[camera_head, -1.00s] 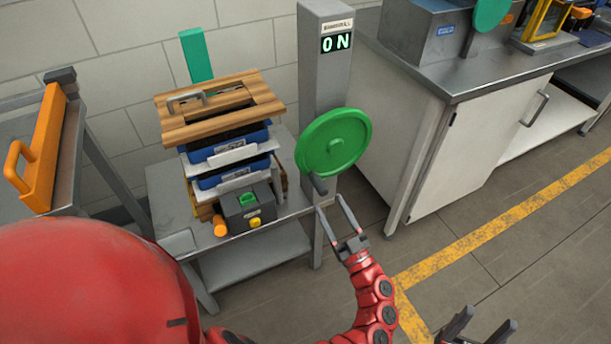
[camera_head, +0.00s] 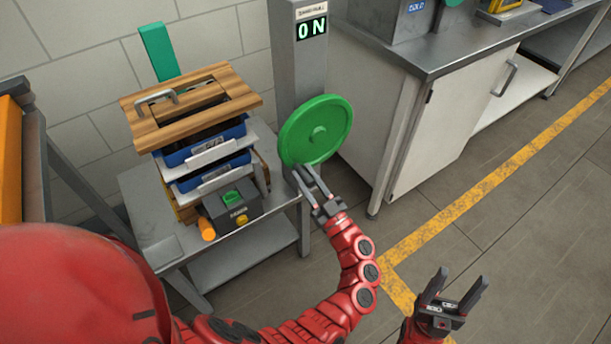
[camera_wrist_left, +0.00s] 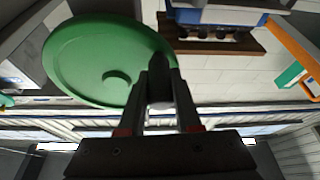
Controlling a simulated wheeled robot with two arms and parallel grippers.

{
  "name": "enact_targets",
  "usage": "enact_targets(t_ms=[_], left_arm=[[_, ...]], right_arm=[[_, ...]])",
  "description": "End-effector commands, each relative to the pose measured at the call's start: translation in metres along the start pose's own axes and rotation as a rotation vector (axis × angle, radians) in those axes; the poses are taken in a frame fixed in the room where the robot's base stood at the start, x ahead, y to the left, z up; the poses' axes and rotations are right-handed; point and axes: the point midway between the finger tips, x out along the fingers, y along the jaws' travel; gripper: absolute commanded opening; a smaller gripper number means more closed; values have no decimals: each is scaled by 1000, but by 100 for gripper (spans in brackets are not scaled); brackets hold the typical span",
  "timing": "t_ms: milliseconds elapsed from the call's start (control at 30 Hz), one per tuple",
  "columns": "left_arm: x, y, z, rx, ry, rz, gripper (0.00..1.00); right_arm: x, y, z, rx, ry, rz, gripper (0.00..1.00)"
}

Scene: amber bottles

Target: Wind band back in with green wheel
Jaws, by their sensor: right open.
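The green wheel (camera_head: 316,130) is a round disc on the side of a grey post (camera_head: 297,75), whose display reads ON. A dark handle peg (camera_wrist_left: 158,75) sticks out near the wheel's rim, clearest in the left wrist view. My left gripper (camera_head: 302,170) is at the wheel's lower left edge. Its fingers (camera_wrist_left: 160,95) are closed around the peg, one on each side. The wheel (camera_wrist_left: 95,60) fills the left of the wrist view. My right gripper (camera_head: 457,283) is open and empty, low at the right over the floor. I cannot make out a band.
A metal table (camera_head: 155,212) left of the post carries a stack of blue trays (camera_head: 205,147) under a wooden board (camera_head: 190,105) and a dark box (camera_head: 232,206) with a green button. A steel bench (camera_head: 440,60) stands at the right. The floor between is clear.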

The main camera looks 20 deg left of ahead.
Motion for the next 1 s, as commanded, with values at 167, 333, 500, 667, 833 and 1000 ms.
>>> enact_targets(t_ms=[167,333,500,667,833,1000], left_arm=[[0,0,0,0,0,0,0],[0,0,0,0,0,0,0],[0,0,0,0,0,0,0],[0,0,0,0,0,0,0],[0,0,0,0,0,0,0],[0,0,0,0,0,0,0]], right_arm=[[0,0,0,0,0,0,62],[0,0,0,0,0,0,62],[0,0,0,0,0,0,62],[0,0,0,0,0,0,62],[0,0,0,0,0,0,62],[0,0,0,0,0,0,62]])
